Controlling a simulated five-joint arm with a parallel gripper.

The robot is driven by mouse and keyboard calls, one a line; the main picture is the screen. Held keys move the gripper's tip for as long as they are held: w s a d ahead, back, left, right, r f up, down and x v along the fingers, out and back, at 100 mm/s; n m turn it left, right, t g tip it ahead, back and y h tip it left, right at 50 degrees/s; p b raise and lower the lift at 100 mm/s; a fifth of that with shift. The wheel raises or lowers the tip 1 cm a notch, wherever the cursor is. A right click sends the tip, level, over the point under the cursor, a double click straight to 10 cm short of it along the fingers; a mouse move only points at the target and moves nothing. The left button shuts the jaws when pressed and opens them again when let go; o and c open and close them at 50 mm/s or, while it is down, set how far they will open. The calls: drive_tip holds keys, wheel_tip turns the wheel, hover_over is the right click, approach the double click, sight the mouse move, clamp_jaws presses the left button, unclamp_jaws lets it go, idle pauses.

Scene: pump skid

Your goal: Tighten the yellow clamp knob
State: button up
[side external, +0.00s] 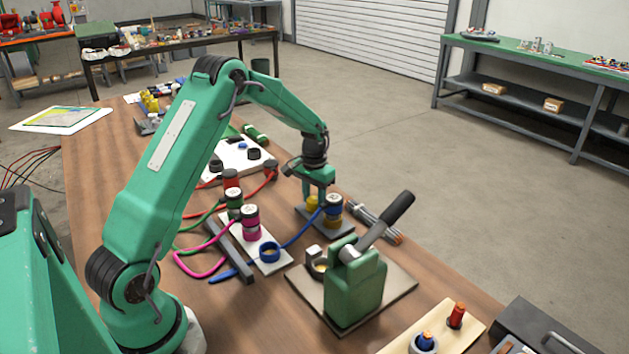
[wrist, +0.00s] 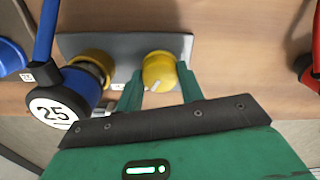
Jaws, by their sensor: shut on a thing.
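The yellow clamp knob (wrist: 160,68) is round with a pale pointer mark and sits on a grey plate (wrist: 125,45) in the wrist view. My gripper (wrist: 158,88) has its two green fingers at either side of the knob, shut on it. Beside it on the same plate is a yellow collar (wrist: 98,58) with a blue-hosed plug (wrist: 55,107) marked 25. The plug's end partly covers the collar. In the side view, my gripper (side external: 319,192) is low over the plate, and the knob (side external: 313,202) is partly hidden by the fingers.
A green lever press (side external: 355,285) with a raised black handle stands in front of the plate. A white block (side external: 268,256) with coloured hose plugs is to the left. Grey rods (side external: 375,220) lie close to the right.

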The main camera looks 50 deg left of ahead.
sight(314, 199)
drive_tip(key=shift+r+m, duration=0.1)
drive_tip(key=shift+m, duration=1.2)
drive_tip(key=o, duration=1)
wheel_tip(314, 199, up, 7)
drive_tip(key=shift+r, duration=0.4)
